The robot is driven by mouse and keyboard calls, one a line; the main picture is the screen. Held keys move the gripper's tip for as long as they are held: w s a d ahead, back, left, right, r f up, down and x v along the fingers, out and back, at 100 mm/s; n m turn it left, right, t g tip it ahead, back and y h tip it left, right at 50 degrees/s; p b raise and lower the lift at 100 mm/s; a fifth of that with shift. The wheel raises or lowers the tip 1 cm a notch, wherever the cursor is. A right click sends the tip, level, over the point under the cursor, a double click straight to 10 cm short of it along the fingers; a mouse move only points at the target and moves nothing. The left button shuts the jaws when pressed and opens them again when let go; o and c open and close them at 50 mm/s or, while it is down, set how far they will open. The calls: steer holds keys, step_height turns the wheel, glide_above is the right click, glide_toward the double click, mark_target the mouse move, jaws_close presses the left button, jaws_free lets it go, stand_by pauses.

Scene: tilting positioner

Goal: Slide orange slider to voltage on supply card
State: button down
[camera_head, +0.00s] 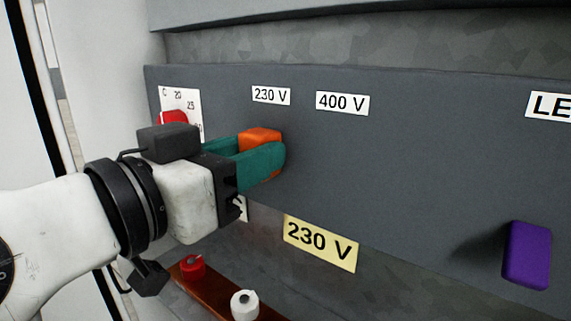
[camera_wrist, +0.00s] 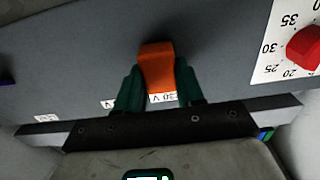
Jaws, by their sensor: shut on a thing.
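The orange slider (camera_head: 261,137) sticks out of the grey panel below the 230 V label (camera_head: 271,95). My gripper (camera_head: 262,155) has teal fingers and is shut on the slider, one finger on each side. In the wrist view the orange slider (camera_wrist: 157,67) stands between the fingers, with part of the 230 V label (camera_wrist: 163,97) showing just past it. The 400 V label (camera_head: 342,103) is to the right of the slider. The yellow supply card (camera_head: 320,242) below the panel reads 230 V. The slider's slot is hidden.
A red knob (camera_head: 173,118) with a numbered scale sits left of the slider, partly behind my gripper. A purple block (camera_head: 527,255) sticks out at the right. Red (camera_head: 192,267) and white (camera_head: 245,304) knobs stand on a brown strip below. The panel between slider and purple block is clear.

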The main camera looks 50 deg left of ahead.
steer(key=shift+a+r, duration=0.1)
steer(key=shift+a, duration=0.05)
steer(key=c, duration=0.7)
jaws_free()
steer(key=shift+a, duration=0.15)
steer(key=shift+s, duration=0.1)
steer(key=b+v, duration=0.3)
steer(key=v, duration=0.7)
steer(key=shift+s+d, duration=0.25)
steer(key=shift+s, duration=0.05)
